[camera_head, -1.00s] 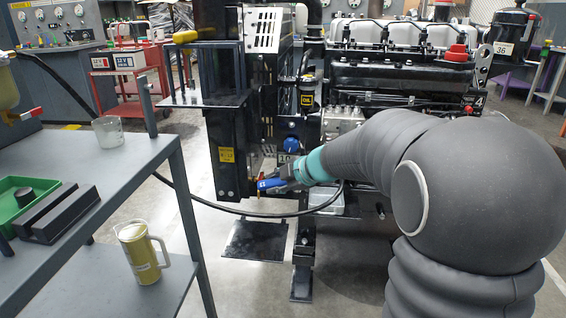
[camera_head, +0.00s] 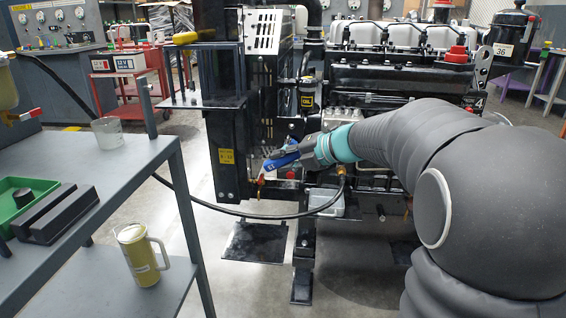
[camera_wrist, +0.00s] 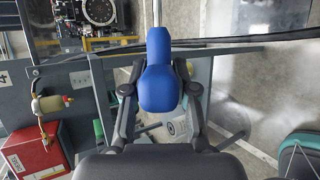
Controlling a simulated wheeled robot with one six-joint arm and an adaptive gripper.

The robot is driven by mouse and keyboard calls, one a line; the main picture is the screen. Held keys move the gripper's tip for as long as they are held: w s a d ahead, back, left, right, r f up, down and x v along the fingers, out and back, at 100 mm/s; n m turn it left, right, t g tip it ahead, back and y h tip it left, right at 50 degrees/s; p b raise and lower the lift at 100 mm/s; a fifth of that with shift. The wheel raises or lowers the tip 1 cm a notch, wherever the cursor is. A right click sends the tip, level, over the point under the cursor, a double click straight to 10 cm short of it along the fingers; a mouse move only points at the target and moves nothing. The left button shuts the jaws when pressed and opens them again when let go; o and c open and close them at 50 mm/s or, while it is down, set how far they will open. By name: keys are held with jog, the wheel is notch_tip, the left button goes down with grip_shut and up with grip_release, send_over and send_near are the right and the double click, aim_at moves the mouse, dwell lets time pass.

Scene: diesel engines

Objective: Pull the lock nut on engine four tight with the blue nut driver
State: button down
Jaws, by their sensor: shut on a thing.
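My gripper (camera_head: 294,152) is shut on the blue nut driver (camera_head: 279,162) in front of the engine's lower left part. In the wrist view my gripper (camera_wrist: 160,92) has one finger on each side of the driver's thick blue handle (camera_wrist: 158,72). The thin shaft (camera_wrist: 157,14) runs up out of the picture, so its tip is not seen there. The black engine (camera_head: 395,74) has white covers on top and a label 4 (camera_head: 478,103) at its right end. I cannot make out the lock nut or any contact between driver and nut.
A grey bench (camera_head: 105,182) on the left carries a green tray (camera_head: 42,186), black blocks and a clear beaker (camera_head: 107,133). A yellow jug (camera_head: 139,256) stands on its lower shelf. A black hose (camera_head: 235,211) sags across the engine's front. Floor between bench and engine is open.

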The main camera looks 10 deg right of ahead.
jog(key=shift+w+d+p, duration=0.1)
jog(key=shift+w+d, duration=0.2)
jog(key=shift+w, duration=0.55)
jog(key=shift+w+d+p, duration=0.1)
jog(key=shift+w+d, duration=0.15)
jog(key=shift+w, duration=0.65)
jog(key=shift+w+d+p, duration=0.1)
jog(key=shift+w+d, duration=0.2)
jog(key=shift+w, duration=0.55)
jog(key=shift+w+d, duration=0.2)
jog(key=shift+w, duration=0.2)
jog(key=shift+w+d, duration=0.2)
jog(key=shift+w, duration=0.5)
jog(key=shift+w+d, duration=0.1)
jog(key=shift+w, duration=0.15)
